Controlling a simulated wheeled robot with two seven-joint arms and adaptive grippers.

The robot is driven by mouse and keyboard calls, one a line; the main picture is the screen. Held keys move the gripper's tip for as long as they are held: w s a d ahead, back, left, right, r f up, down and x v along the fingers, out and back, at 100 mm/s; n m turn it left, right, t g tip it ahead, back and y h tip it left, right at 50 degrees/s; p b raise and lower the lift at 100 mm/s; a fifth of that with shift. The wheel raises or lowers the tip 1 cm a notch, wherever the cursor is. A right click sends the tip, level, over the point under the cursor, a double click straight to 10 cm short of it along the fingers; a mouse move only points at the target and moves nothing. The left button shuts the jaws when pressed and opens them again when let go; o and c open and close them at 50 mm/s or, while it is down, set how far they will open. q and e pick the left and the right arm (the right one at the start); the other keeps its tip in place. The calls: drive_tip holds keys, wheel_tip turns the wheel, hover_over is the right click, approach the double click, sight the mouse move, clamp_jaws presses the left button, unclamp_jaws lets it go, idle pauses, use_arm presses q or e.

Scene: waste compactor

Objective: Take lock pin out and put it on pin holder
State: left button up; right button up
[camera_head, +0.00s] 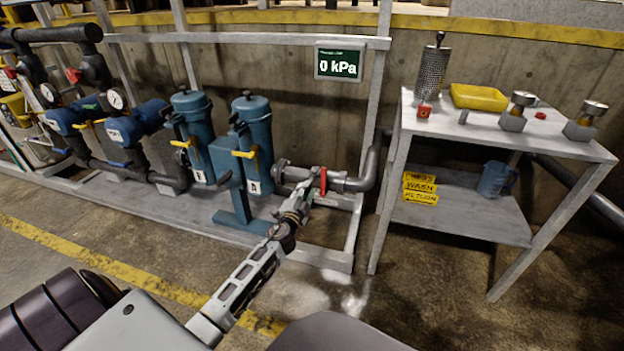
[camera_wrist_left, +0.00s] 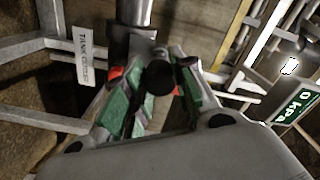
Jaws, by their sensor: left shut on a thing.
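My left gripper (camera_head: 308,193) reaches the pipe fitting beside a red handle (camera_head: 323,181) on the grey pipe. In the left wrist view its green-padded fingers (camera_wrist_left: 150,105) are closed in around a part with a round black end (camera_wrist_left: 160,78), which I take to be the lock pin. Red parts show on both sides of this black end. The fingers hide most of the pin, so I cannot tell how deep it sits in the fitting. No pin holder can be made out for certain. My right gripper is out of view.
Blue filter housings (camera_head: 258,130) stand left of the pipe. A sign (camera_head: 340,64) reads 0 kPa.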

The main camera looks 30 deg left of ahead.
use_arm(q)
drive_tip(key=shift+v, duration=2.35)
idle(1.1)
